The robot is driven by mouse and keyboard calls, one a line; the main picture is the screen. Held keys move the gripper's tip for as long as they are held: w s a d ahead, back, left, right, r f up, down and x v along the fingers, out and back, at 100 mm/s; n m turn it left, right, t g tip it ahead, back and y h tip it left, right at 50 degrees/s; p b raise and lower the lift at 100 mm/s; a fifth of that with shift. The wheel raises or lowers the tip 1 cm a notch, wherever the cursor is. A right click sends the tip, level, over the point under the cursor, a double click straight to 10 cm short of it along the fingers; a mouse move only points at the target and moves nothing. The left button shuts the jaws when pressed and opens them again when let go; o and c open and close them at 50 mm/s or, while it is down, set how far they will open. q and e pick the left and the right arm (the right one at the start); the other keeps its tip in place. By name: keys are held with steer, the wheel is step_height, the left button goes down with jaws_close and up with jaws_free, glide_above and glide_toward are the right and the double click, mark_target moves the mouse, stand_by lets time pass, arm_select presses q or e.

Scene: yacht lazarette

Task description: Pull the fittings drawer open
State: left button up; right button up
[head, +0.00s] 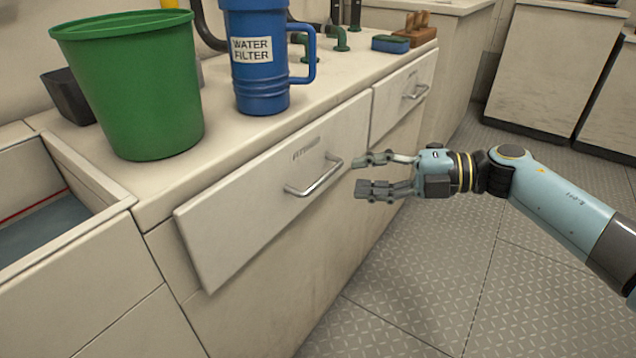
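The fittings drawer (255,200) is the wide white front in the middle of the head view, with small dark lettering near its top. Its front stands slightly proud of the cabinet at the left end. Its metal bar handle (316,181) is on the right half of the front. My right gripper (362,175) comes in from the right, its fingers apart and empty, pointing at the handle. The fingertips are just right of the handle, and the handle does not appear to be between them. My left gripper is out of view.
A green bucket (135,90), a blue water filter jug (262,70) and a blue sponge (390,44) stand on the counter. A second drawer (390,100) with a handle is beyond. An open bin (60,235) is at the left. The tread-plate floor (430,260) is clear.

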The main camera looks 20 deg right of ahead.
mark_target(329, 177)
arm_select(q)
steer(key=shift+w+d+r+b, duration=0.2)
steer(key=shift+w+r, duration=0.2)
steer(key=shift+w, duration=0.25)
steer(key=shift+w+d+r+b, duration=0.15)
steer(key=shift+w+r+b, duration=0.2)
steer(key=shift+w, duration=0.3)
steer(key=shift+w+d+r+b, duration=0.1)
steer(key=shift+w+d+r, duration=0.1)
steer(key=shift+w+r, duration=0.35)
arm_select(e)
steer(key=shift+x, duration=3.8)
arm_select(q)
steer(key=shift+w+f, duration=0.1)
arm_select(e)
jaws_close()
